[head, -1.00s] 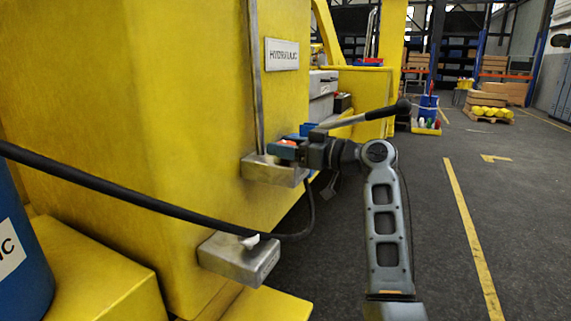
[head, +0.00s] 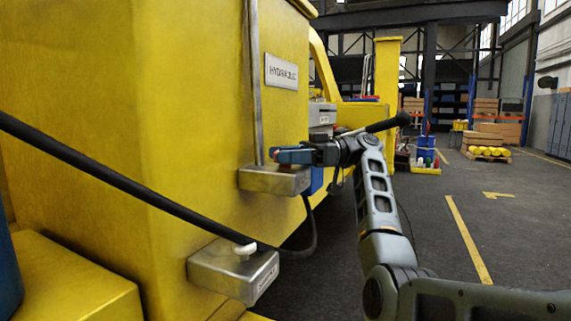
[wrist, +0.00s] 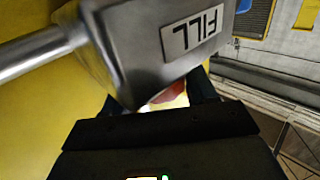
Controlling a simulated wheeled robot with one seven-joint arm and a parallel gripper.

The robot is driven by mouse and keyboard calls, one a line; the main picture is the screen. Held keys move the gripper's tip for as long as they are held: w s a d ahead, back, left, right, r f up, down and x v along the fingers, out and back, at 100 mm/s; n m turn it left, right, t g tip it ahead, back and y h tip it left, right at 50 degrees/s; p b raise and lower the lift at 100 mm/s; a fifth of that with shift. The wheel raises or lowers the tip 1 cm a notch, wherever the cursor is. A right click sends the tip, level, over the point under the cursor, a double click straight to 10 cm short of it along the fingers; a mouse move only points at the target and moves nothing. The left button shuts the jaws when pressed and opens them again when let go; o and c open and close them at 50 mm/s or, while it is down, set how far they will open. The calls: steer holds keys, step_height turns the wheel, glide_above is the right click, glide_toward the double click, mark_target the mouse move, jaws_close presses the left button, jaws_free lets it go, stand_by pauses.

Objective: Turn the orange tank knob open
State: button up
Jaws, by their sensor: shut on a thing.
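The orange tank knob sits at the upper metal block (head: 262,181) on the yellow tank's side. In the head view my blue-tipped gripper (head: 287,156) covers most of it, just above the block. In the wrist view an orange-red piece of the knob (wrist: 170,93) shows between my fingers, under the block (wrist: 145,50) with its upside-down FILL label (wrist: 192,33). My gripper is shut on the knob. The knob's turn angle is mostly hidden.
A metal pipe (head: 255,90) rises from the upper block beside the HYDRAULIC plate (head: 282,71). A lower block with a white knob (head: 245,250) sits below. A black hose (head: 110,190) crosses in front of the tank. The floor (head: 400,215) at right is open.

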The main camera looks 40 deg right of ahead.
steer(key=shift+n+g+y, duration=0.3)
steer(key=shift+n+g, duration=0.1)
steer(key=shift+g, duration=0.1)
steer(key=o, duration=1)
steer(key=shift+c, duration=0.2)
steer(key=b+v, duration=0.1)
steer(key=v, duration=0.6)
steer(key=shift+d, duration=0.3)
steer(key=shift+s, duration=0.1)
